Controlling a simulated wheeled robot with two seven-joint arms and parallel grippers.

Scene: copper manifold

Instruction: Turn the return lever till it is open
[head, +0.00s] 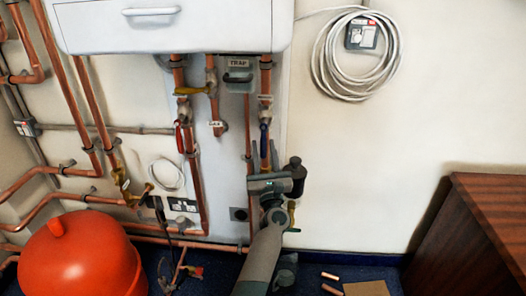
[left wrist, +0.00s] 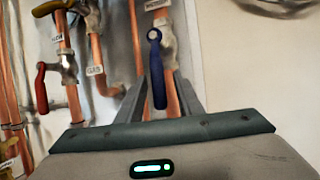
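The return lever is a blue handle (head: 264,140) on the right-hand vertical copper pipe under the white boiler. In the left wrist view the blue lever (left wrist: 157,72) hangs down from its valve, roughly along the pipe. A small label (left wrist: 157,4) is above it. My left gripper (head: 264,153) is just below the lever in the head view, fingers pointing up. In the left wrist view its two fingers (left wrist: 159,98) are apart, with the lever's lower end showing between them. I cannot tell whether either finger touches it. My right gripper is not in view.
A red-handled lever (left wrist: 41,88) is on a pipe to the left. The white boiler (head: 170,25) is above, with a trap (head: 239,78) below it. A red tank (head: 80,255) is at lower left, a wooden cabinet (head: 480,235) at right.

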